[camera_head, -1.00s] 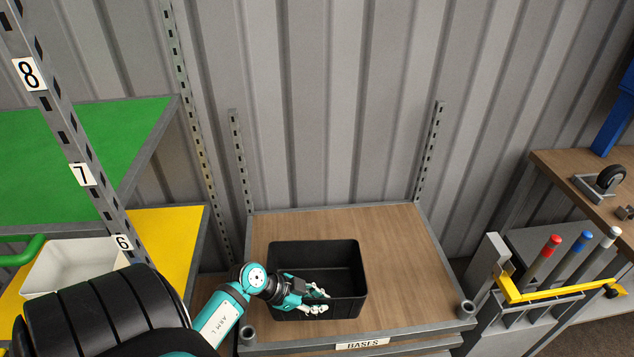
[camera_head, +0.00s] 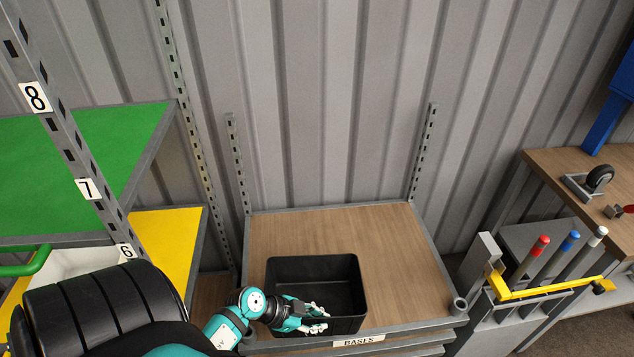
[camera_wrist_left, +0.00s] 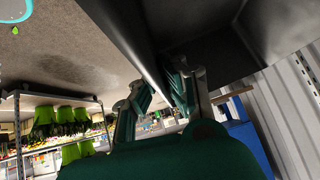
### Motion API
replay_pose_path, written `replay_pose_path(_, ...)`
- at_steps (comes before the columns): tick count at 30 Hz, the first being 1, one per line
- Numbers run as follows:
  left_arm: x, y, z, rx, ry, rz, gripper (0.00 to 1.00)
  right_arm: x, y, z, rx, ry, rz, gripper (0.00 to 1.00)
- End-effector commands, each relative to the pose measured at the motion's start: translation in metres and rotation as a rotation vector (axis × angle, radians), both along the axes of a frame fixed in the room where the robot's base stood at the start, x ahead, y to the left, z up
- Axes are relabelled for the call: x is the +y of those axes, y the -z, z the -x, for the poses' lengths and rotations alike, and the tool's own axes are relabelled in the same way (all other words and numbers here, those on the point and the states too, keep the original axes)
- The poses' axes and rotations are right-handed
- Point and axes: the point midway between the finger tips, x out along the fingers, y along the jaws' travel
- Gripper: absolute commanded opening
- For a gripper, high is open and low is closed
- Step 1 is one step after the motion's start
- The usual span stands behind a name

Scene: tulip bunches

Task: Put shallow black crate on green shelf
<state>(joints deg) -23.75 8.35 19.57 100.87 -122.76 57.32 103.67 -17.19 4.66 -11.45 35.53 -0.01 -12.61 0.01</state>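The shallow black crate (camera_head: 345,272) is an empty open box at the front of the wooden shelf board in the head view. My left gripper (camera_head: 318,318) is at its near wall, left of the middle. In the left wrist view, the fingers (camera_wrist_left: 162,92) lie on either side of the crate wall (camera_wrist_left: 120,38) and are shut on it. I cannot tell whether the crate's bottom touches the board. The green shelf (camera_head: 125,135) is at the left, higher up, and its visible top is bare. My right gripper is not in view.
A slotted post (camera_head: 70,150) marked 8, 7 and 6 stands before the green shelf. A yellow shelf (camera_head: 175,240) with a pale bin (camera_head: 75,262) lies below it. The wooden board (camera_head: 385,235) is clear behind the crate. A grey rack with coloured-tipped rods (camera_head: 540,245) stands right.

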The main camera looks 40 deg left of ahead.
Motion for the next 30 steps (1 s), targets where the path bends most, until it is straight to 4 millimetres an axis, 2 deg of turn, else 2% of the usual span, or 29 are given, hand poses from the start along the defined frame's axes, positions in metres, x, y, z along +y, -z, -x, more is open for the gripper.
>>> replay_pose_path(3, -0.009, -0.005, 0.007, -0.002, 0.0, 0.001, 0.0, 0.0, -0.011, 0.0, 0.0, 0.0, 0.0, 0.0)
replay_pose_path(21, -0.049, -0.004, 0.041, -0.001, -0.001, 0.0, 0.0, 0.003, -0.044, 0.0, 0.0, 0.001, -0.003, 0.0)
replay_pose_path(30, -0.058, -0.002, 0.048, -0.003, 0.0, -0.001, 0.0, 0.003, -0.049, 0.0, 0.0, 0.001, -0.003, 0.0)
